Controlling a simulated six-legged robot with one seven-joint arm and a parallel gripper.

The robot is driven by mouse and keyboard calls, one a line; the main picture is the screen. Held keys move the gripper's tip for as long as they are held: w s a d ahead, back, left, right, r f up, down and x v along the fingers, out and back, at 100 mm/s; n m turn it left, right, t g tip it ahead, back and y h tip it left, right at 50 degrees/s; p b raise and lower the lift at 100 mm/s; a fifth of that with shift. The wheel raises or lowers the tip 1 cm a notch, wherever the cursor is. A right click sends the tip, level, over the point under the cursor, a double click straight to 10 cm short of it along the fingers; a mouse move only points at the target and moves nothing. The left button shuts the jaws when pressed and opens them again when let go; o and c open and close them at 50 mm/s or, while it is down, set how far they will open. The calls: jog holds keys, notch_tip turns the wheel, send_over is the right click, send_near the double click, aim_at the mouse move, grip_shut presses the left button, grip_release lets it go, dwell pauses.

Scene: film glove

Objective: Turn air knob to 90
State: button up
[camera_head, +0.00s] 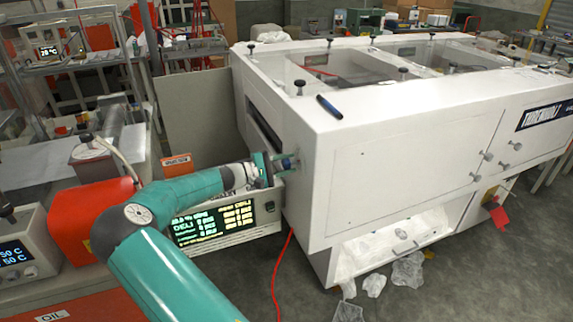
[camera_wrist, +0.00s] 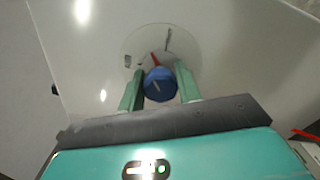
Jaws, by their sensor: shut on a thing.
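In the head view my gripper (camera_head: 284,163) reaches the left end face of the machine. The knob is mostly hidden there by the fingers. The dial's numbers are too small to read.
A display box (camera_head: 230,222) with lit text stands below my arm, close to the machine. A red hose (camera_head: 281,262) runs down to the floor. A red unit (camera_head: 90,215) stands at left.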

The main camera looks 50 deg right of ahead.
jog(key=m, duration=0.4)
jog(key=shift+w+a+f+m, duration=0.1)
jog(key=shift+m, duration=1.8)
jog(key=o, duration=1)
jog(key=shift+c, duration=0.2)
jog(key=v, duration=1.3)
jog(key=shift+a, duration=0.3)
jog(key=shift+w, duration=0.1)
